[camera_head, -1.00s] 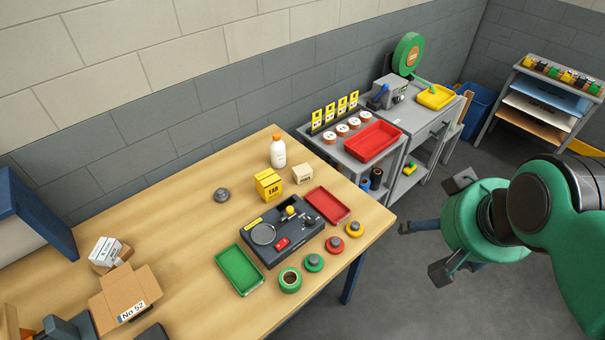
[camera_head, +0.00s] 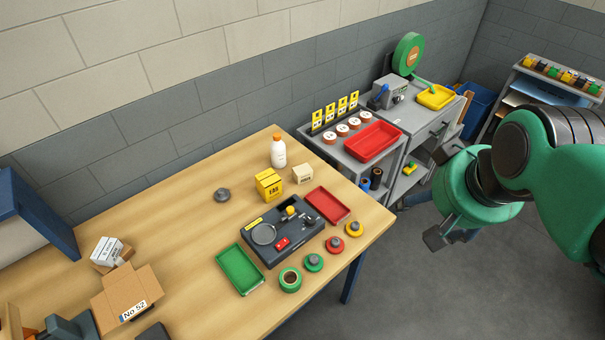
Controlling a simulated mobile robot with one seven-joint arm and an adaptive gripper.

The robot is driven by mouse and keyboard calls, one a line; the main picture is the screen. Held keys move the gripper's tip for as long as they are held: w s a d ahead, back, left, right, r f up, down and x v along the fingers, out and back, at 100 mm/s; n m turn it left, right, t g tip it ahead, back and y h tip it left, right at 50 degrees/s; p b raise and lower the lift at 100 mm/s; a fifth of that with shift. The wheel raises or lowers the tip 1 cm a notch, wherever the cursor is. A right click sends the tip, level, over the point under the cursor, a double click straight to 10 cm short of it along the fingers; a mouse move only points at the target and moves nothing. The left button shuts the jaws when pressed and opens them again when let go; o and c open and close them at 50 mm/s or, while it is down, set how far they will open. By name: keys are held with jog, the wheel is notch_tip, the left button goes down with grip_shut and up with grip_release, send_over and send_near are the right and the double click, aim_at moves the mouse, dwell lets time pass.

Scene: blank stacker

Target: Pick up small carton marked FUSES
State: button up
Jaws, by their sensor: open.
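A small tan carton (camera_head: 303,174) stands on the wooden workbench, behind the red tray and right of a yellow box. It has dark print on its front, too small to read for certain. My gripper (camera_head: 441,196) is at the right, beyond the bench's right edge. It is open with nothing visible between its fingers, and it is well apart from the carton.
A yellow box (camera_head: 268,185) and a white bottle (camera_head: 278,153) stand close to the carton. A dark device (camera_head: 270,258), a red tray (camera_head: 341,217) and a green tray (camera_head: 230,262) lie in front. A grey cart (camera_head: 345,170) stands behind the bench's right end.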

jog(key=w+a+r+n+g+p, duration=0.15)
jog(key=w+a, duration=0.25)
jog(key=w, duration=1)
jog(key=n+g+p, duration=0.4)
jog(key=p, duration=0.2)
send_over(303, 169)
notch_tip(303, 169, down, 25)
jog(key=shift+w+r, duration=0.1)
jog(key=shift+r, duration=0.1)
jog(key=shift+f+b, duration=0.3)
jog(key=shift+f, duration=4)
